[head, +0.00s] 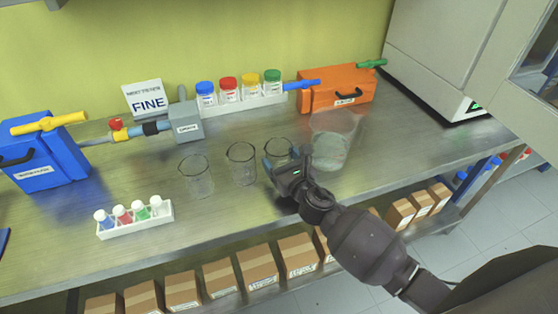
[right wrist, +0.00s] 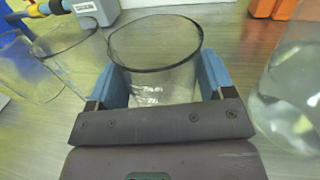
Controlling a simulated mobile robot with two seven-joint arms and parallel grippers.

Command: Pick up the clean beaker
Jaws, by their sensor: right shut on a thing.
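A clear, empty-looking glass beaker (head: 281,147) stands between the blue fingers of my right gripper (head: 281,166) on the steel bench. In the right wrist view the beaker (right wrist: 152,62) is upright with its dark rim facing up, and the gripper's fingers (right wrist: 162,82) press on both sides of it. Its lower part is hidden by the gripper; I cannot tell whether its base touches the bench. Two similar clear beakers stand to its left, a middle one (head: 241,165) and a left one (head: 196,177). My left gripper is not in view.
A larger glass vessel (head: 334,138) with pale contents stands close to the right of my gripper. Behind are a grey box (head: 186,122), a rack of capped jars (head: 240,101) and an orange box (head: 340,90). A small vial rack (head: 136,226) stands front left.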

